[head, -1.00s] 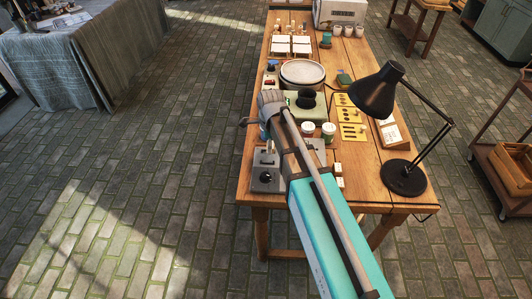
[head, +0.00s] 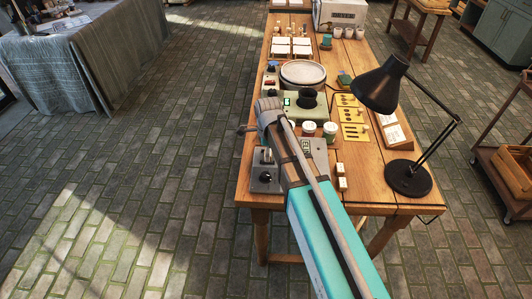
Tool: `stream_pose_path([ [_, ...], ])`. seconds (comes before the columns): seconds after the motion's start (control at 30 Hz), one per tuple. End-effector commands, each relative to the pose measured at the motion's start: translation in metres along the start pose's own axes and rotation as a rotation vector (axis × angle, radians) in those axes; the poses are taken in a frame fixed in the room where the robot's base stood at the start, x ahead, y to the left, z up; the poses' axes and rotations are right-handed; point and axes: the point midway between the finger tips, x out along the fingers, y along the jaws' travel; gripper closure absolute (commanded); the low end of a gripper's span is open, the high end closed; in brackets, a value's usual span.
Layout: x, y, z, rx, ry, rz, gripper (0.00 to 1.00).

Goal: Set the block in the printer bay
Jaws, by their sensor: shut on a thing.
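My gripper (head: 243,130) is at the left edge of the wooden table, past the rounded grey wrist at the end of my turquoise arm. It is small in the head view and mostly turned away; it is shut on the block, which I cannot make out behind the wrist. A grey box (head: 265,179) with a black knob stands at the table's near left corner, just below the gripper. A grey panel (head: 318,150) with a small display is partly hidden behind my arm. I cannot tell which of these units holds the printer bay.
A black desk lamp (head: 408,178) stands at the near right. Two small pale blocks (head: 341,176) lie right of my arm. White-lidded jars (head: 329,130), yellow plates (head: 352,115) and a round grey disc (head: 303,74) crowd the table.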

Motion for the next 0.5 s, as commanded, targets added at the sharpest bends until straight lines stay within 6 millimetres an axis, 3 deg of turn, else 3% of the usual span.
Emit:
stream_pose_path([
  [0.17,0.0037,0.0,0.0001,0.0,0.0,0.0,0.71],
  [0.2,0.0038,0.0,0.0001,0.0,0.0,0.0,0.34],
  [0.37,0.0028,0.0001,0.0002,0.0,0.0,0.0,0.04],
  [0.5,0.0028,0.0001,0.0002,0.0,0.0,0.0,0.01],
])
